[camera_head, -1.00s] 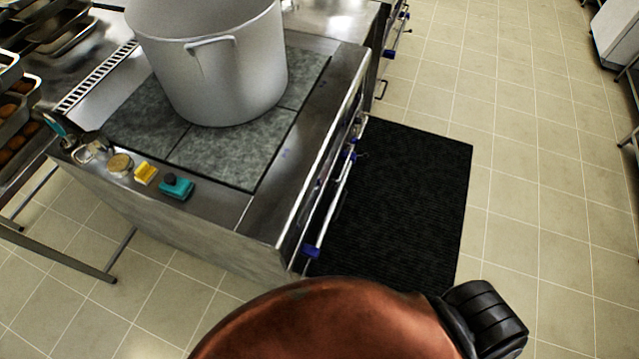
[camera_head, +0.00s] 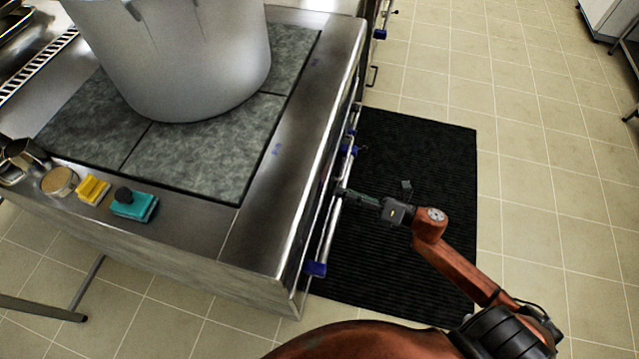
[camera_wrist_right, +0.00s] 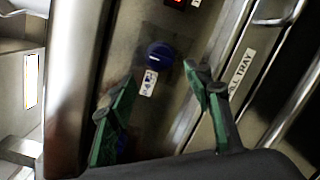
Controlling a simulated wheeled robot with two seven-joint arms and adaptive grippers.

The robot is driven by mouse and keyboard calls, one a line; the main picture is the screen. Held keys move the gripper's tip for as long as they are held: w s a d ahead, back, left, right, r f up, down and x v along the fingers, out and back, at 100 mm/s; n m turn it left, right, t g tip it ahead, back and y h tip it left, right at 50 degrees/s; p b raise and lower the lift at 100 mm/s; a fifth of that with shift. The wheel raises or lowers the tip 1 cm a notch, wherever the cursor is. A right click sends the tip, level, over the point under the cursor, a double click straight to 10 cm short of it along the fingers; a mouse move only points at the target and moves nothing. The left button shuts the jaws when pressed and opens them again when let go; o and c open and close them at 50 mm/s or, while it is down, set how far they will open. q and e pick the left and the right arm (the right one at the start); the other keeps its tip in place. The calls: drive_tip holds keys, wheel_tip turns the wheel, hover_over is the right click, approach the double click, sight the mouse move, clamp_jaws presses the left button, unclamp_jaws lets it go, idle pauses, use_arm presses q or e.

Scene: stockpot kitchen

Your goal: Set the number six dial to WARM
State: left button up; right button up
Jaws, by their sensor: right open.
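A round blue dial (camera_wrist_right: 160,55) sits on the steel front panel in the right wrist view, with a small white label (camera_wrist_right: 148,84) beside it. The label is too small to read, so I cannot tell the dial's number or setting. My right gripper (camera_wrist_right: 157,92) has its green fingers spread, with the dial beyond and between them, not touched. In the head view my right gripper (camera_head: 350,194) is close to the stove's front rail. Part of another blue piece (camera_wrist_right: 121,143) shows behind the left finger. My left gripper is not in view.
A big pot (camera_head: 185,60) stands on the stove's grey plates (camera_head: 200,150). A yellow sponge (camera_head: 93,190) and a teal block (camera_head: 134,205) lie at its edge. A rail (camera_head: 325,225) runs along the front. A black mat (camera_head: 420,150) covers the floor there.

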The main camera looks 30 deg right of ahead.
drive_tip(key=shift+b+x, duration=0.85)
drive_tip(key=shift+x, duration=2.65)
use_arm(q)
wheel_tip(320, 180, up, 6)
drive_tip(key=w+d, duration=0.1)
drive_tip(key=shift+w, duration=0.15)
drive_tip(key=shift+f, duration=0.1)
use_arm(e)
drive_tip(key=shift+d, duration=0.1)
drive_tip(key=c, duration=1.1)
